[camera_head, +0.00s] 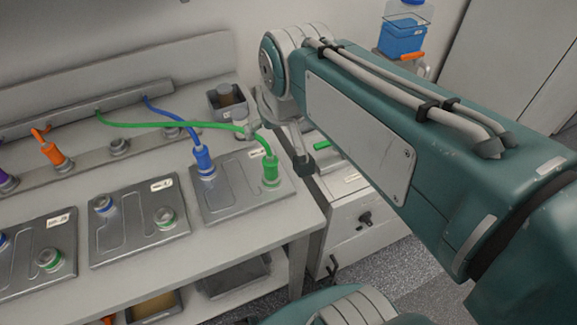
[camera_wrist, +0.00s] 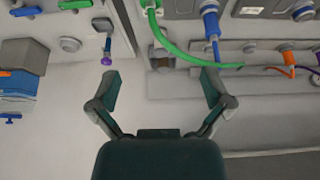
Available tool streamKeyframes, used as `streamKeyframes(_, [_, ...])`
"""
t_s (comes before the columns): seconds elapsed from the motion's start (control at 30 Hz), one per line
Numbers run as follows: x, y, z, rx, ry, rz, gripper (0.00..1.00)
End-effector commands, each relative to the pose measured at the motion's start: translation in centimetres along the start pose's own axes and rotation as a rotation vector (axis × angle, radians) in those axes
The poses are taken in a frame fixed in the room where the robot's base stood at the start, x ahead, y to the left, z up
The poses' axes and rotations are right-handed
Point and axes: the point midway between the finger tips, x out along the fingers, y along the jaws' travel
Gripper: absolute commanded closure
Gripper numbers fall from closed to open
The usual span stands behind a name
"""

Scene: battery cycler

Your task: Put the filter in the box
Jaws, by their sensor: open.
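A small grey open box (camera_head: 212,108) stands at the back right of the bench. A brown, round-topped thing (camera_head: 227,97), which looks like the filter, sits inside it, its lower part hidden by the box walls. In the wrist view a small brownish shape (camera_wrist: 160,63) shows between and beyond my fingertips, partly behind the green cable; its details are too small to tell. My gripper (camera_wrist: 161,88) is open, its two fingers spread with nothing between them. In the head view it is partly hidden by my arm, just right of the box.
A green cable (camera_head: 150,124) and a blue cable (camera_head: 165,112) arch over the bench near the box. Several grey cell plates (camera_head: 130,240) lie along the front. A white cabinet (camera_head: 352,220) and a blue container (camera_head: 402,36) are to the right.

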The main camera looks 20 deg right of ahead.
Motion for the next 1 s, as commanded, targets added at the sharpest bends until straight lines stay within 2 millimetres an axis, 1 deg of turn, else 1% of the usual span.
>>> streamKeyframes(0.03, [-0.3, 0.0, 1.8, 0.0, 0.007, 0.0, 0.01])
streamKeyframes(0.1, [-0.4, 0.0, 4.0, 0.0, 0.011, 0.0, 0.01])
streamKeyframes(0.2, [-0.3, 0.0, 6.8, 0.0, 0.017, 0.0, 0.01])
streamKeyframes(0.33, [0.0, 0.0, 9.1, 0.0, 0.019, 0.0, 0.01])
streamKeyframes(0.47, [0.1, 0.0, 9.9, 0.0, 0.019, 0.0, 0.01])
streamKeyframes(1.0, [0.1, 0.0, 9.8, 0.0, 0.019, 0.0, 0.01])
